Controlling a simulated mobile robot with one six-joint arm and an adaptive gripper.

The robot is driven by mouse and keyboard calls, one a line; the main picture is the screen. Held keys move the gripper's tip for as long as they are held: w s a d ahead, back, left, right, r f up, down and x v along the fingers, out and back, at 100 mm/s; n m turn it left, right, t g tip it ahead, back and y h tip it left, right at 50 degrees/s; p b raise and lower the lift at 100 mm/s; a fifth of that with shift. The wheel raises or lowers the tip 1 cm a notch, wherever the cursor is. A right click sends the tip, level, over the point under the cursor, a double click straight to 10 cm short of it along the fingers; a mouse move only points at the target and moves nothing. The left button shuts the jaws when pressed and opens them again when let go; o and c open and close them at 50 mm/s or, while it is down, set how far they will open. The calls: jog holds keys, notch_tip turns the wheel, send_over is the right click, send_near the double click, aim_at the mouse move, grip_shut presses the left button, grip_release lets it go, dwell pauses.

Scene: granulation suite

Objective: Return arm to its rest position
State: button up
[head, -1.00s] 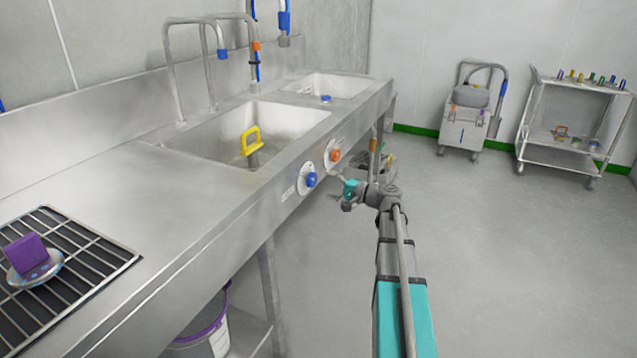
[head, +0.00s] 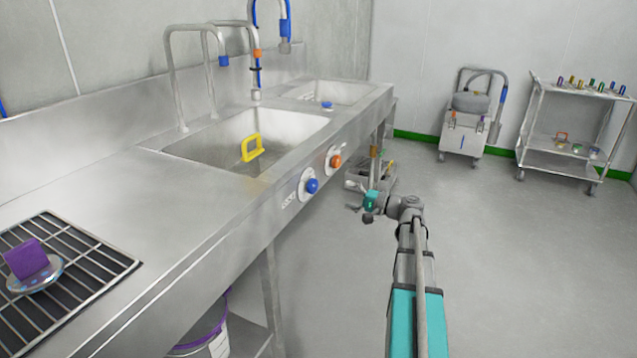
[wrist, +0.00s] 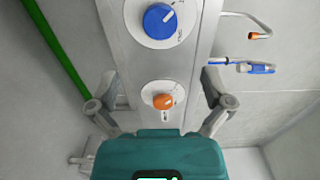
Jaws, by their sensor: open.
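My gripper (head: 359,212) is open and empty. In the head view it hangs over the floor, just right of the sink counter's (head: 215,215) front edge and apart from it. My arm reaches up to it from the bottom right. In the wrist view, the two fingers of my gripper (wrist: 160,80) are spread wide with nothing between them. Beyond them is the counter's front panel with a blue knob (wrist: 160,21) and an orange knob (wrist: 163,101). The head view also shows the blue knob (head: 312,186) and the orange knob (head: 336,161).
A yellow handle (head: 253,147) shows in the near sink. A purple-handled item (head: 28,258) sits on a black grate at left. A bucket (head: 207,335) stands under the counter. A wheeled machine (head: 463,130) and a trolley (head: 560,165) stand at the back. Floor at right is clear.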

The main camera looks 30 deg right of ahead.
jog(key=s+a+f+n+g+h, duration=0.1)
jog(key=a+f+n+g, duration=0.2)
jog(key=a, duration=0.4)
jog(key=s+a+f+g, duration=0.2)
jog(key=a+f+g, duration=0.1)
jog(key=a+f, duration=0.25)
jog(key=s+a+f+n+g+h, duration=0.1)
jog(key=a+f+n+g, duration=0.15)
jog(key=a, duration=0.55)
jog(key=s+a+f+n+g+h, duration=0.6)
jog(key=s+a+h, duration=0.3)
jog(key=s, duration=0.4)
notch_tip(320, 180, up, 30)
jog(key=m+p, duration=0.1)
jog(key=p, duration=3)
jog(key=shift+w, duration=0.15)
